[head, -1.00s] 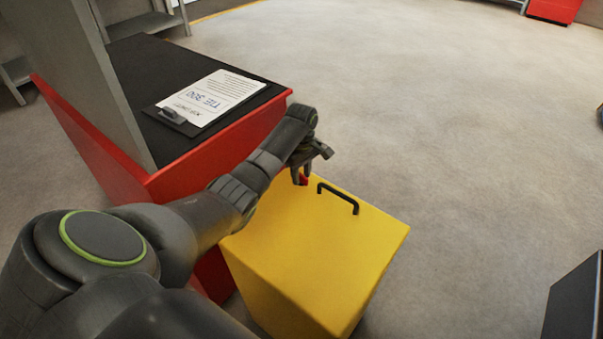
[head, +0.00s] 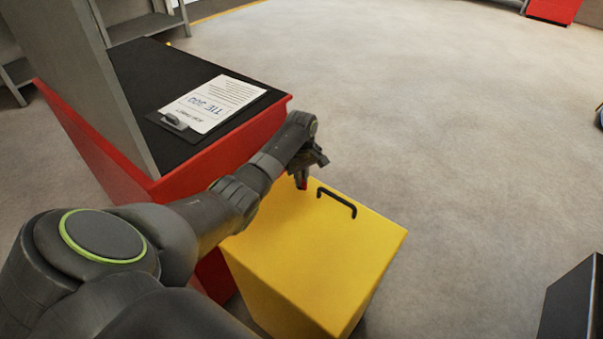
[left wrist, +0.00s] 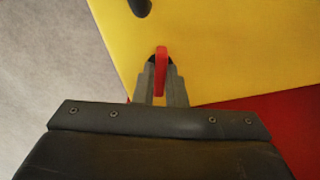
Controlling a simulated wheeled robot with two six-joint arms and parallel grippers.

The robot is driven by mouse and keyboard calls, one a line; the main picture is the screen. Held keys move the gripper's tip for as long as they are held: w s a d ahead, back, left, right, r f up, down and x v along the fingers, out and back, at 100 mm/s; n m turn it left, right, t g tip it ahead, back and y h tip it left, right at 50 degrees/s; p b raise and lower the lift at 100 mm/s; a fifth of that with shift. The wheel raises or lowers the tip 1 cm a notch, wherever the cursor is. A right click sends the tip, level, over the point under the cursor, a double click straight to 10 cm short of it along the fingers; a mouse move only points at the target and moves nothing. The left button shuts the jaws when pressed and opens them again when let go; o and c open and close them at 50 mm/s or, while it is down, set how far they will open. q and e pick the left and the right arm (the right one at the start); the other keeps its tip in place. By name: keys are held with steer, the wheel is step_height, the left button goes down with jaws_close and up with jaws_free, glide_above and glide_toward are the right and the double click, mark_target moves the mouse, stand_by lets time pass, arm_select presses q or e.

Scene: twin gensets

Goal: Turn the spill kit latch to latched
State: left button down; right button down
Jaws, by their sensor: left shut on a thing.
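The spill kit is a yellow box (head: 310,250) with a black handle (head: 338,201) on its lid. The lid also shows in the left wrist view (left wrist: 230,50). Its red latch (left wrist: 161,70) sits near the lid's edge, on a dark round base that is mostly hidden. My left gripper (head: 302,184) is over the lid, left of the handle, pointing down. In the left wrist view its fingers (left wrist: 161,90) are shut on the red latch, one on each side. In the head view only a bit of red shows between the fingertips. My right gripper is not in view.
A red cabinet (head: 225,145) with a black top stands left of the box, close against it. A clipboard with a paper (head: 212,104) lies on that top. A dark object (head: 575,305) stands at the lower right. Open floor (head: 450,120) lies beyond and right.

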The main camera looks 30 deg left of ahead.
arm_select(q)
steer(key=m+p, duration=0.2)
steer(key=shift+r+m, duration=0.25)
steer(key=shift+m, duration=0.15)
steer(key=m+p, duration=0.2)
steer(key=m, duration=0.2)
steer(key=shift+p, duration=0.35)
steer(key=m+p, duration=0.1)
steer(key=m, duration=0.3)
steer(key=shift+f, duration=0.15)
steer(key=shift+m, duration=1.7)
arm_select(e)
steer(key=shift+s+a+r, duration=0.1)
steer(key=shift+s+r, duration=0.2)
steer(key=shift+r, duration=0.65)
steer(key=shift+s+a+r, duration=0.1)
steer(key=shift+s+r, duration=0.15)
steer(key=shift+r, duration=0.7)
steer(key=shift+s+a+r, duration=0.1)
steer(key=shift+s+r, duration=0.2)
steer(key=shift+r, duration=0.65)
arm_select(q)
steer(key=shift+m, duration=0.3)
steer(key=c, duration=1.5)
jaws_free()
